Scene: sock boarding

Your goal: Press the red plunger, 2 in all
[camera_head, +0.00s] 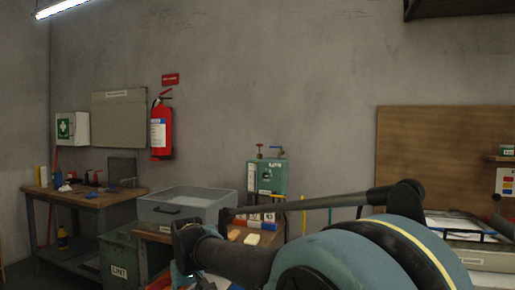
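A teal box-shaped machine (268,177) stands against the wall near the middle. A small red-topped part (259,147) rises from its top left, and a blue-topped part (277,152) rises beside it. The red one may be the plunger; it is too small to tell whether it is up or pressed down. My arm reaches across the front from the right, and its dark far end is near the grey bin, apart from the red part in the picture. My gripper's fingers cannot be made out there.
A grey open bin (160,212) sits left of the machine. A green lint container (118,262) is below it. A workbench (95,197) with small items is at the left; a fire extinguisher (161,132) hangs on the wall. Red, white and blue packs (262,218) lie before the machine.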

